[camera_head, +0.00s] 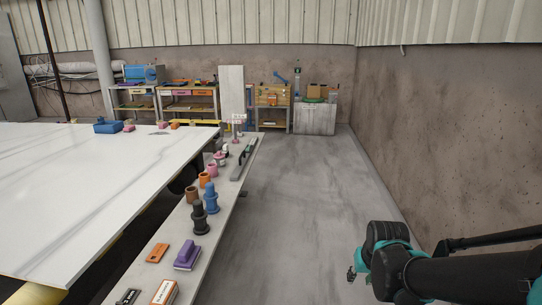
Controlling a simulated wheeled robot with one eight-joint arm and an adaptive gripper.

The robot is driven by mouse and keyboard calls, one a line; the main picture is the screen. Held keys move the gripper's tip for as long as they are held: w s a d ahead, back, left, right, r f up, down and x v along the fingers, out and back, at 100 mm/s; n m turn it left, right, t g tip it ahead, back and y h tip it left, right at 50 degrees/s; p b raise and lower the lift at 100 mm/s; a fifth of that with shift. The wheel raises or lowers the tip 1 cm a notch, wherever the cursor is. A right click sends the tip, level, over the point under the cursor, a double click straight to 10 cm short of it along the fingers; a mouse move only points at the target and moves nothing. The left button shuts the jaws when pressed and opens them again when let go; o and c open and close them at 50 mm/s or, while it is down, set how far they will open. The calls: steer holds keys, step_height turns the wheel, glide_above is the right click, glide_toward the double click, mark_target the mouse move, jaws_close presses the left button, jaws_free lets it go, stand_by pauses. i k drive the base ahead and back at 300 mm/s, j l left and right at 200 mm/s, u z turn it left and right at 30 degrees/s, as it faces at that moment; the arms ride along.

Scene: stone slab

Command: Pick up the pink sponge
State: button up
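Small pink blocks sit at the far edge of the white stone slab (95,185). One pink block (129,128) lies just right of a blue object, and a smaller pink piece (162,125) lies further right beside an orange one. They are too small to tell which is the pink sponge. My black and teal arm reaches in from the lower right, over the floor and far from these blocks. The end near my gripper (354,274) is small and partly hidden by the arm, so its fingers cannot be made out.
A narrow grey ledge (206,235) along the slab's right side holds blue and black stepped pieces (211,198), a purple-topped block (187,254), orange blocks and pink pieces (212,169). The grey floor (300,200) between ledge and right wall is clear. Workbenches (188,100) stand at the back.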

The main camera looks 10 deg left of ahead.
mark_target(130, 128)
steer(key=i, duration=2.85)
steer(key=i+l, duration=0.15)
steer(key=i, duration=2.7)
steer(key=i+u, duration=0.2)
steer(key=i, duration=0.25)
steer(key=i+u, duration=0.25)
steer(key=i, duration=0.25)
steer(key=i+l+u, duration=0.2)
steer(key=i, duration=0.25)
steer(key=i+l+u, duration=0.2)
steer(key=i, duration=0.25)
steer(key=i+j+u, duration=0.25)
steer(key=i+u, duration=0.15)
steer(key=i, duration=0.3)
steer(key=i+j+u, duration=0.1)
steer(key=i+u, duration=0.35)
steer(key=i, duration=0.2)
steer(key=i+l+u, duration=0.2)
steer(key=i+u, duration=0.2)
steer(key=i, duration=0.3)
steer(key=i+j+u, duration=0.1)
steer(key=i+u, duration=0.3)
steer(key=i, duration=0.2)
steer(key=i+l+u, duration=0.1)
steer(key=i+u, duration=0.3)
steer(key=i, duration=0.2)
steer(key=i+l+u, duration=0.25)
steer(key=i+u, duration=0.15)
steer(key=i, duration=0.2)
